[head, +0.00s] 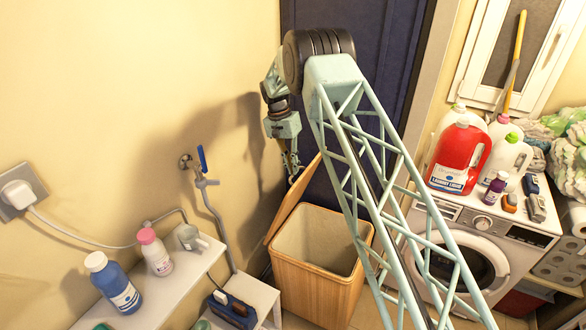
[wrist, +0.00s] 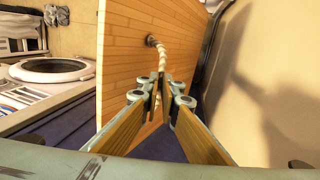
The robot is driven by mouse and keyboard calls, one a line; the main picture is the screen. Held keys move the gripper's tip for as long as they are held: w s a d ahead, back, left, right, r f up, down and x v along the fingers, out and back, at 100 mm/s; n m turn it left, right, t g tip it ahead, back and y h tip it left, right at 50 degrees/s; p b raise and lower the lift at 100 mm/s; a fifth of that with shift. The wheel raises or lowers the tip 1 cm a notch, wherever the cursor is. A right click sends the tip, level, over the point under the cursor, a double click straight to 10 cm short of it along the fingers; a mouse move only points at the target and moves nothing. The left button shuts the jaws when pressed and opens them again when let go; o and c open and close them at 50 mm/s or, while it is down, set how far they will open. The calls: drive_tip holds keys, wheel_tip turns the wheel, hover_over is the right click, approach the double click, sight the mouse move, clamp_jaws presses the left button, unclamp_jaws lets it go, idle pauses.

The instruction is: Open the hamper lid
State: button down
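The wooden hamper (head: 312,290) stands on the floor in the head view, its pale inside showing. Its lid (head: 291,207) is raised and tilted up at the hamper's left side. In the wrist view the lid's wooden face (wrist: 125,45) fills the middle, with a white rope handle (wrist: 161,58) coming out of a dark hole. My gripper (head: 292,176) is at the lid's upper edge. In the wrist view its fingertips (wrist: 160,88) are nearly together with the rope between them. The exact contact is partly hidden by the fingers.
A washing machine (head: 483,240) with bottles on top stands right of the hamper. A white shelf (head: 160,292) with bottles is at the lower left. A blue-handled tap (head: 202,160) and pipe are on the wall left of the lid. A dark door (head: 370,40) is behind.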

drive_tip(key=shift+s+f, duration=0.1)
drive_tip(key=shift+f, duration=0.15)
drive_tip(key=c, duration=2.8)
unclamp_jaws()
drive_tip(key=shift+a+r, duration=0.1)
